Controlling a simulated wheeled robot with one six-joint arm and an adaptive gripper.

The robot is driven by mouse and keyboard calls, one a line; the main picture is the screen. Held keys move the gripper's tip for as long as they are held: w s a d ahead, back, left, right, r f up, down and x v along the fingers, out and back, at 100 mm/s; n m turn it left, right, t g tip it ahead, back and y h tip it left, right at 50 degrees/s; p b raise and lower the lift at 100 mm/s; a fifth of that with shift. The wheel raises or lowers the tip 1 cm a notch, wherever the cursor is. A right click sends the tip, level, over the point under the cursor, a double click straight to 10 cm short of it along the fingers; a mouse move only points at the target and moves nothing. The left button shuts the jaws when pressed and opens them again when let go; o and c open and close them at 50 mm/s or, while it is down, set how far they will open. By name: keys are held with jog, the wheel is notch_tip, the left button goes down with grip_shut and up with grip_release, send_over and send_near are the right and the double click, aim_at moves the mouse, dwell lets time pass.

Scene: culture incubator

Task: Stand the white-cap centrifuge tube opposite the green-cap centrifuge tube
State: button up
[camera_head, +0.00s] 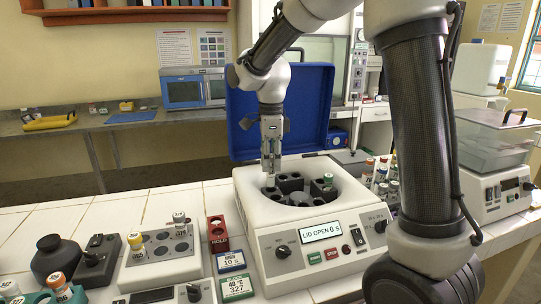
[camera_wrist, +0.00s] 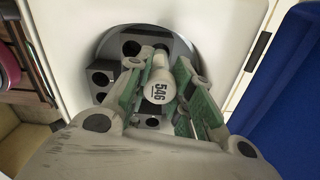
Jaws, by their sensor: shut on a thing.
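The white-cap centrifuge tube (camera_wrist: 160,88), its cap marked 546, is between the fingers of my gripper (camera_wrist: 163,92). In the head view my gripper (camera_head: 271,168) points down over the left side of the centrifuge rotor (camera_head: 299,199). The tube's lower end is hard to make out, so I cannot tell how deep it sits in a slot. The green-cap centrifuge tube (camera_head: 328,179) stands in a rotor bucket on the right side. I do not make it out in the wrist view.
The centrifuge (camera_head: 316,228) has its blue lid (camera_head: 247,105) raised behind the bowl; its display reads LID OPEN 0 s. Several capped tubes (camera_head: 383,168) stand in a rack to its right. A red HOLD block (camera_head: 217,234) and a tube block (camera_head: 160,250) are to its left.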

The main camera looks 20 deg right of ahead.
aim_at(271, 179)
jog(key=shift+f, duration=0.4)
dwell(0.5)
jog(key=shift+f, duration=0.75)
jog(key=shift+f, duration=0.15)
jog(key=shift+f, duration=1.85)
jog(key=o, duration=1)
jog(key=shift+o, duration=0.4)
jog(key=shift+o, duration=1.2)
